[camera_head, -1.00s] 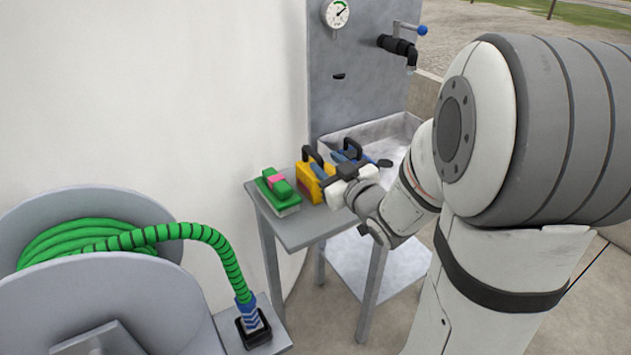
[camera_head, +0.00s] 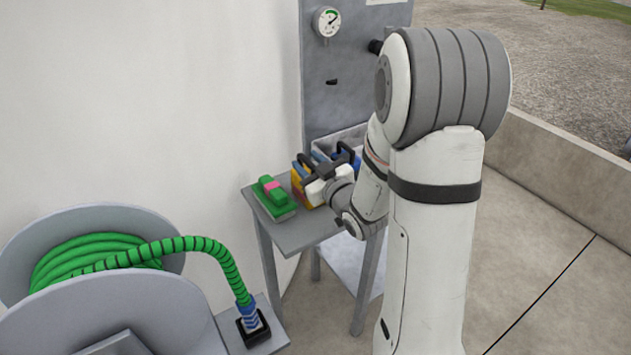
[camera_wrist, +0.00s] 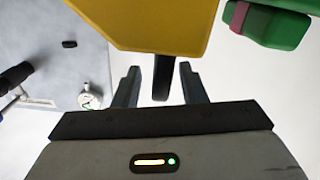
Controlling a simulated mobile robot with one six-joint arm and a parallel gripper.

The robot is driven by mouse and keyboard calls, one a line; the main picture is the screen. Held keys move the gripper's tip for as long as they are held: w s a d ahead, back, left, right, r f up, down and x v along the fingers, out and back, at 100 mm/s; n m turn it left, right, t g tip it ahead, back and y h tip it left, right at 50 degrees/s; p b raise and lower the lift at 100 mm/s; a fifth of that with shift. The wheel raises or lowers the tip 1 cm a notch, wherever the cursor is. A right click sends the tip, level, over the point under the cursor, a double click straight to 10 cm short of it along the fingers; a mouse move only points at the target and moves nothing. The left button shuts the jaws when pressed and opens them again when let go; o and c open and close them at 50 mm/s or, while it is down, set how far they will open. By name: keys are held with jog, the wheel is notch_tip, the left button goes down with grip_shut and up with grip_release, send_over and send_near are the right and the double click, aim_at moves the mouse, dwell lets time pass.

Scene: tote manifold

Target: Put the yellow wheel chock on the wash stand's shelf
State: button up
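The yellow wheel chock (camera_head: 297,187) stands on the small grey side table, partly hidden by my gripper. In the wrist view its yellow body (camera_wrist: 165,22) fills the top, with its black handle (camera_wrist: 161,80) pointing towards my gripper. My gripper (camera_wrist: 161,88) is open, with the handle between its fingers and a gap on each side. It also shows in the head view (camera_head: 318,186), at the chock. The wash stand (camera_head: 345,80) is a grey panel with a basin behind the table. A pale low shelf (camera_head: 350,268) shows beneath it, largely hidden by my arm.
A green brush with a pink band (camera_head: 273,197) lies left of the chock on the side table (camera_head: 300,236). A reel with green hose (camera_head: 100,262) stands front left. A gauge (camera_head: 327,21) is on the panel.

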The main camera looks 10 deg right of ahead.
jog(key=shift+x, duration=1.25)
grip_shut()
